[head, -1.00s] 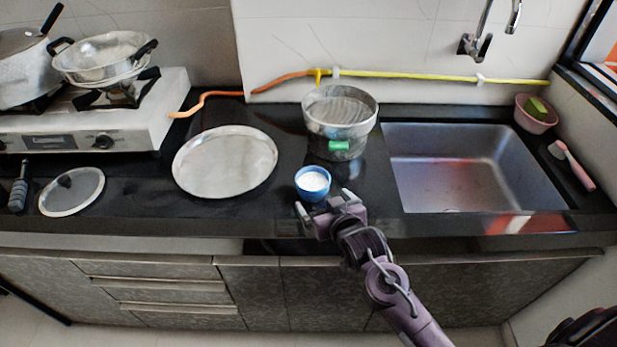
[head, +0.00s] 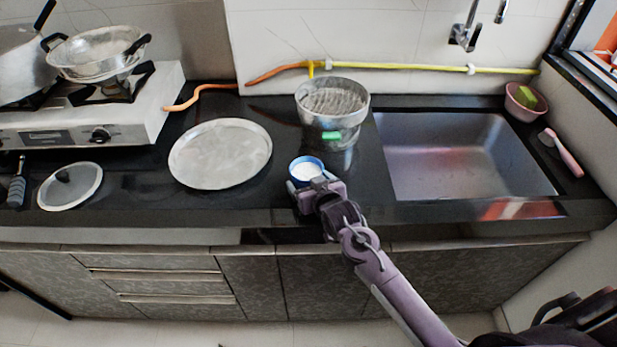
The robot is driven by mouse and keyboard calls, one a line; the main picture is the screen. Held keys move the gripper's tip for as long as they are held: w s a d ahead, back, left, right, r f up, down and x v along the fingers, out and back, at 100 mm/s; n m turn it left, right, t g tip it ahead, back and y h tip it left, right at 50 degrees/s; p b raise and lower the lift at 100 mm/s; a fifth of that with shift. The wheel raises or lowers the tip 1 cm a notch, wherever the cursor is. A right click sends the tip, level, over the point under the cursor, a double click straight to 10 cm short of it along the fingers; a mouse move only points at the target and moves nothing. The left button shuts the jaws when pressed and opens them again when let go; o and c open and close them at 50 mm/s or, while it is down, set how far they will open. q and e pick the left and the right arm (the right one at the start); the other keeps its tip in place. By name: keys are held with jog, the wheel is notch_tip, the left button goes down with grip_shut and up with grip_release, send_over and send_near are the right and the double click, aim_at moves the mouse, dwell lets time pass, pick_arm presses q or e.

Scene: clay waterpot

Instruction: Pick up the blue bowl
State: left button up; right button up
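The blue bowl (head: 292,172) stands on the black counter below the metal pot, with white contents inside. Its near right side is hidden by my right gripper (head: 312,187). The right gripper comes from the lower right and is right at the bowl's near side, overlapping it in the view. Its fingertips are not clear enough to tell whether they are open or pressed on the bowl. The bowl looks upright and at counter height. My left gripper is not in view.
A metal pot (head: 331,112) with a green tag stands just behind the bowl. A round metal plate (head: 220,154) lies to the left, and the sink (head: 465,155) is to the right. The counter's front edge is close below the bowl. A stove (head: 135,112) stands farther left.

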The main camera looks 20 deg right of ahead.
jog(key=shift+w, duration=0.1)
jog(key=c, duration=0.7)
notch_tip(320, 180, up, 20)
jog(key=shift+f, duration=0.1)
